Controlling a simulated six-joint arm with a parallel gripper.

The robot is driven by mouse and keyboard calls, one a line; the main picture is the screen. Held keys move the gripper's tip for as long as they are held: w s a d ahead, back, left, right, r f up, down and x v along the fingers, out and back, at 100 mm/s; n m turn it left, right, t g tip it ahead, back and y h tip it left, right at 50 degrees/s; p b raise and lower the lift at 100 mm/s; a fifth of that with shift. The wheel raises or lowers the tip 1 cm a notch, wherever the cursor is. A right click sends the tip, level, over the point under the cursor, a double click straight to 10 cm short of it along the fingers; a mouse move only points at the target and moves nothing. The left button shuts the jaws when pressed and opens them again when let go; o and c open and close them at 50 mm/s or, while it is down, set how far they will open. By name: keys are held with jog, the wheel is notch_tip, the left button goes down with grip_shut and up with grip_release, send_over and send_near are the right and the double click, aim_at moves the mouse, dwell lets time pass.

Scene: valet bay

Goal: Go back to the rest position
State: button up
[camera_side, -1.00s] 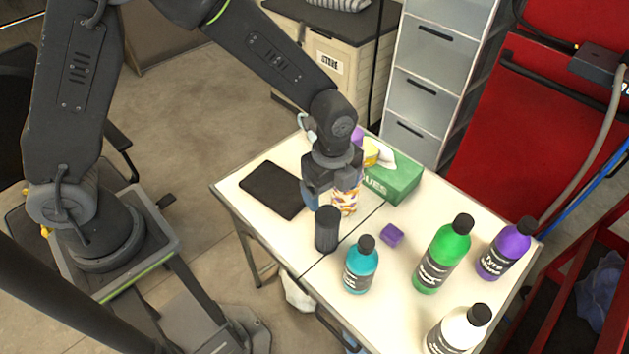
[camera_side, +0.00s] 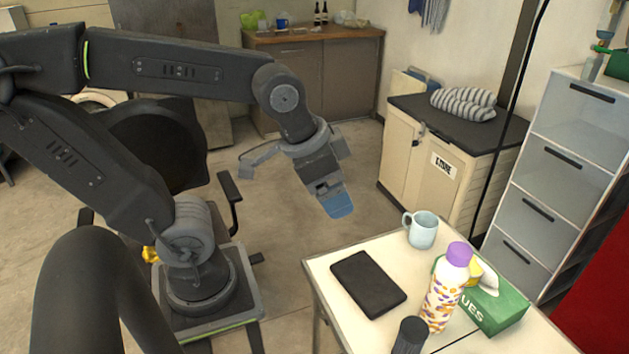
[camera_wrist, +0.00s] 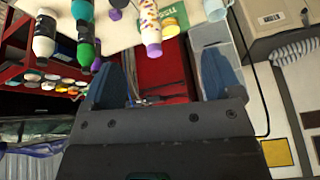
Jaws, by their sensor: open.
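My gripper (camera_side: 337,203) is up in the air to the left of the table (camera_side: 340,312), clear of the tabletop. Its blue fingers are apart with nothing between them; in the wrist view the gripper (camera_wrist: 165,88) also shows empty. My arm is folded back, with the forearm nearly level. A patterned bottle with a purple cap (camera_side: 443,292) stands upright on the table, apart from my gripper.
On the table are a black tablet (camera_side: 368,283), a light blue mug (camera_side: 421,231), a green tissue box (camera_side: 497,306) and a dark cylinder (camera_side: 410,336). A cream cabinet (camera_side: 421,160) and drawers (camera_side: 562,165) stand behind. The floor beneath my gripper is open.

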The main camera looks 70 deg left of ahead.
jog(key=shift+s+a+r+n+t, duration=0.15)
jog(key=shift+s+a+n, duration=0.1)
jog(key=shift+s+n, duration=0.35)
jog(key=shift+s+a+r+n+t, duration=0.15)
jog(key=shift+s+a+n, duration=0.1)
jog(key=shift+s+n, duration=0.3)
